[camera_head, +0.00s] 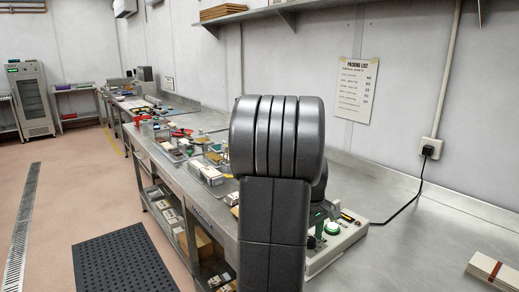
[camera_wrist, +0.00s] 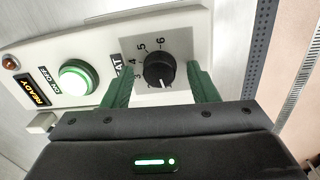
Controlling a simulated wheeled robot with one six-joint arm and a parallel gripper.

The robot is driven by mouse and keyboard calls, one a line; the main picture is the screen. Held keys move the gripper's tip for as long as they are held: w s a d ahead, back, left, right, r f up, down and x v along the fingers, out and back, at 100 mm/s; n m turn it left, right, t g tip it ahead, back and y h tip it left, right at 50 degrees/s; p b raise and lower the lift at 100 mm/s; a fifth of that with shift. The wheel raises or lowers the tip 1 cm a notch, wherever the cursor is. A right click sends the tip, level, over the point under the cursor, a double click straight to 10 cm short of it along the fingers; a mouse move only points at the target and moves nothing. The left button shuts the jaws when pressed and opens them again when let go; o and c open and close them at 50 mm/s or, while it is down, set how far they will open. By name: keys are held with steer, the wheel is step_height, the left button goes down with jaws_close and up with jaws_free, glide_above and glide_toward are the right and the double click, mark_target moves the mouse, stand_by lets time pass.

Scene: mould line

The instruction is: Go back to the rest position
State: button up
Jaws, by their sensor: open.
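My gripper (camera_wrist: 158,88) is open in the wrist view, its two green fingers apart on either side of a black dial knob (camera_wrist: 159,71). The fingers look clear of the knob, though I cannot tell the exact gap. The knob sits on a pale control panel (camera_wrist: 105,47) with numbers around it. A lit green on/off button (camera_wrist: 77,80) and a READY label (camera_wrist: 34,93) are to its left. In the head view my arm hides most of the gripper, and part of the machine (camera_head: 341,243) shows to the right of it.
A long steel bench (camera_head: 400,205) runs along the wall, with trays and small parts (camera_head: 205,170) farther along. A black cord (camera_head: 402,205) runs from the machine to a wall socket (camera_head: 430,148). Cards (camera_head: 496,269) lie at right. A shelf (camera_head: 290,12) hangs above; a black mat (camera_head: 125,262) lies on the floor.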

steer(key=m+b, duration=0.1)
steer(key=m, duration=0.2)
steer(key=shift+f, duration=0.15)
steer(key=shift+m+b, duration=0.7)
steer(key=shift+m, duration=0.7)
steer(key=shift+r, duration=0.2)
